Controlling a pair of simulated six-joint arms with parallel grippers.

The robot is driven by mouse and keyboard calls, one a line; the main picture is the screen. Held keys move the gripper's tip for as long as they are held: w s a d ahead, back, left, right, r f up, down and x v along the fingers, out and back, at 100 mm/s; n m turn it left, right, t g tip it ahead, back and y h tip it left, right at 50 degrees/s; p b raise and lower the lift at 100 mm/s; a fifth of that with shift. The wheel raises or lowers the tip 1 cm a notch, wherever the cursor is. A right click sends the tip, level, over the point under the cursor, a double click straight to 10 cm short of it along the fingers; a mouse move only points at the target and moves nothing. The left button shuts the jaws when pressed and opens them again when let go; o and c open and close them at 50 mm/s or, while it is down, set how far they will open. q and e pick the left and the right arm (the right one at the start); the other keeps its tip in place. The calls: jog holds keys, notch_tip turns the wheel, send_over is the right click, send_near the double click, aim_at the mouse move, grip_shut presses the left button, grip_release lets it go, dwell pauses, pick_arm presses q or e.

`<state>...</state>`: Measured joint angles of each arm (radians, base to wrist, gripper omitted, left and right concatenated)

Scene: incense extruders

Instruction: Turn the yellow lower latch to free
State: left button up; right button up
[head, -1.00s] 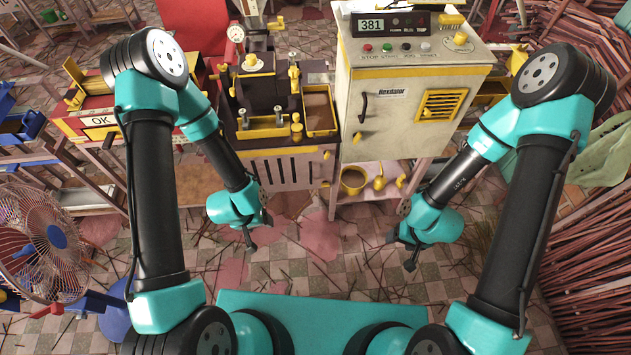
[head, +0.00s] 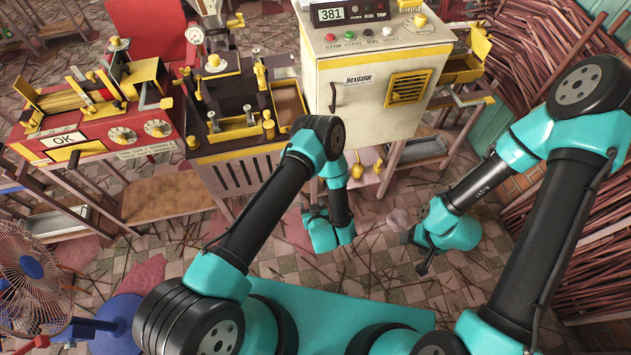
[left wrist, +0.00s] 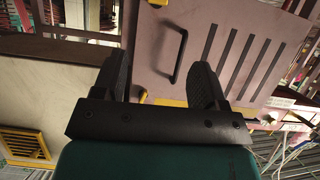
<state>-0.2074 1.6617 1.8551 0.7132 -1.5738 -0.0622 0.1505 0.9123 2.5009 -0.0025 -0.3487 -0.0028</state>
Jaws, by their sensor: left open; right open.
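In the left wrist view, a brown slotted panel (left wrist: 220,50) with a black bar handle (left wrist: 181,55) fills the upper right. A small yellow piece (left wrist: 157,3) shows at its top edge, and another yellow piece (left wrist: 142,95) shows between the fingers; I cannot tell which is the lower latch. My left gripper (left wrist: 160,78) is open and empty in front of the panel. In the head view, my left arm hides the panel's right edge, and the left fingertips are not clear. My right gripper (head: 424,264) is open and empty at lower right, away from the machines.
A cream cabinet (head: 360,105) with a yellow vent (head: 408,88) stands right of the extruder (head: 230,120). A red machine (head: 95,125) with dials stands to the left. A fan (head: 28,270) is at the lower left. Bundles of sticks (head: 570,215) line the right.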

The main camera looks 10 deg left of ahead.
pick_arm(q)
jog(key=shift+s+d+f+t+y, duration=0.1)
jog(key=shift+d+t+y, duration=0.2)
jog(key=shift+d, duration=0.15)
jog(key=x, duration=1.7)
jog(key=shift+f, duration=0.25)
jog(key=c, duration=0.9)
